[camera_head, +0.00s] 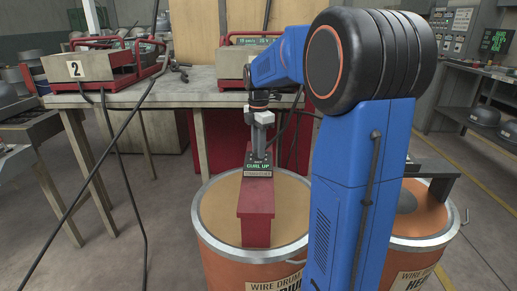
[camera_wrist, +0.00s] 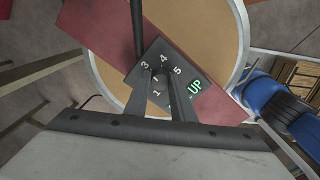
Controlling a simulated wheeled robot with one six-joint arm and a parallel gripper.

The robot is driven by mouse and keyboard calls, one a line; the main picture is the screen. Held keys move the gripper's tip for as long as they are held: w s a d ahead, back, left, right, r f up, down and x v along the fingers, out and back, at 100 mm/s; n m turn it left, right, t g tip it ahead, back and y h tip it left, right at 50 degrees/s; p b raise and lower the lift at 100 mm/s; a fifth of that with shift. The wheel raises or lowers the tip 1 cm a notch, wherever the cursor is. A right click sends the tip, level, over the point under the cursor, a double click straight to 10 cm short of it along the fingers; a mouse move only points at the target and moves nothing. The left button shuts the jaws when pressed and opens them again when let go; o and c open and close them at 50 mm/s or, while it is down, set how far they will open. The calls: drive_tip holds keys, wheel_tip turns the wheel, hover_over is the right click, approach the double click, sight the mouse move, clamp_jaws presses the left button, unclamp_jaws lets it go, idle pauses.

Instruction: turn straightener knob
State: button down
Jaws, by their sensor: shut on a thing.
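A red straightener bracket (camera_head: 256,211) stands on top of the middle wire drum (camera_head: 292,207). Its sign reads "CURL UP" in the head view. In the wrist view, a dark dial plate (camera_wrist: 186,68) lies on the red bracket (camera_wrist: 95,30), with white numerals around its middle and a green "UP" at its lower right. My gripper (camera_head: 260,154) reaches down from above onto the plate. In the wrist view, its fingertips (camera_wrist: 160,80) meet at the middle of the dial, shut on the small knob, which they mostly hide. I cannot tell which numeral the knob points to.
A bench (camera_head: 141,98) behind holds red-framed machines, one marked "2". Another wire drum (camera_head: 425,222) stands at the right, partly behind my blue arm. A thin dark cable or rod (camera_head: 112,132) crosses the left. Grey floor shows at the left front.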

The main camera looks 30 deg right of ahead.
drive_tip(key=m, duration=1)
drive_tip(key=shift+m, duration=0.3)
idle(0.4)
drive_tip(key=c, duration=1.5)
unclamp_jaws()
drive_tip(key=shift+r, duration=0.1)
wheel_tip(320, 180, up, 17)
drive_tip(key=shift+r, duration=0.1)
